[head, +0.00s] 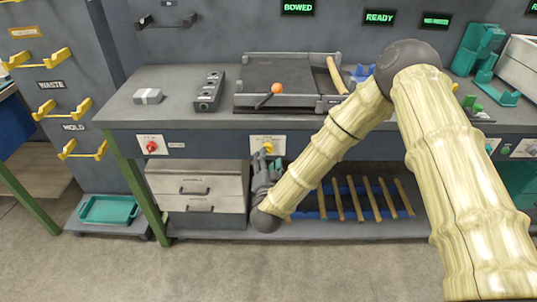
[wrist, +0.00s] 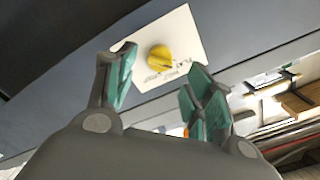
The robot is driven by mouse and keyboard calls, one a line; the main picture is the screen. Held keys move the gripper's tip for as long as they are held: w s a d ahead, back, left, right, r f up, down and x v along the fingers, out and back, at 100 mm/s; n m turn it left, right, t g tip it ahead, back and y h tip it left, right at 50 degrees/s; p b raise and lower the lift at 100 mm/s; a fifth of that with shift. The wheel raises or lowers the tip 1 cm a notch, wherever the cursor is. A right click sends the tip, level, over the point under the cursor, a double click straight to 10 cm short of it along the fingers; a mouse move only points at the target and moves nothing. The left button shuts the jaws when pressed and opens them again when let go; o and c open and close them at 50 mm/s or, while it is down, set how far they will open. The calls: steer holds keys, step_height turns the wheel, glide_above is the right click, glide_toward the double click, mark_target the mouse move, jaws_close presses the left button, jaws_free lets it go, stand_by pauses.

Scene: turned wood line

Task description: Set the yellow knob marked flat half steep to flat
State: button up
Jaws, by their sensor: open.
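The yellow knob (wrist: 161,57) sits on a white plate (wrist: 182,37) on the front of the workbench, with marks printed around it. The word FLAT can be made out; the other marks are too blurred to read, and I cannot tell which mark the knob points at. In the head view the yellow knob (head: 267,147) shows just above my gripper (head: 266,165). My gripper (wrist: 160,88) is open and empty in the wrist view, its teal-padded fingers spread to either side below the knob. The fingers appear apart from the knob.
A red knob (head: 152,146) is on another plate to the left. The bench top (head: 150,112) overhangs the panel and bears a tray with an orange-balled lever (head: 277,89). Drawers (head: 196,180) and a rack of wooden rods (head: 375,198) are below.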

steer(key=s, duration=0.7)
stand_by(0.4)
steer(key=s+d+f+n+g+y+p, duration=0.1)
steer(key=s+d+f+n+g+p, duration=0.15)
steer(key=s+d+f+g, duration=0.45)
steer(key=s+d+f+n+g+y+p, duration=0.1)
steer(key=s+d+f+n+g, duration=0.2)
steer(key=s+f, duration=0.7)
steer(key=s+d+f+n+g+p, duration=0.1)
steer(key=s+d+g, duration=0.1)
steer(key=s+d, duration=0.2)
steer(key=s+d+f+n+g+h, duration=0.1)
steer(key=s+d+g, duration=0.2)
steer(key=s, duration=0.8)
steer(key=s+d+f+n+g+h+p, duration=0.1)
steer(key=s+d+g, duration=0.2)
steer(key=s+d, duration=0.3)
steer(key=shift+s+d+f+p, duration=0.3)
steer(key=shift+s+d, duration=0.1)
steer(key=shift+s, duration=0.55)
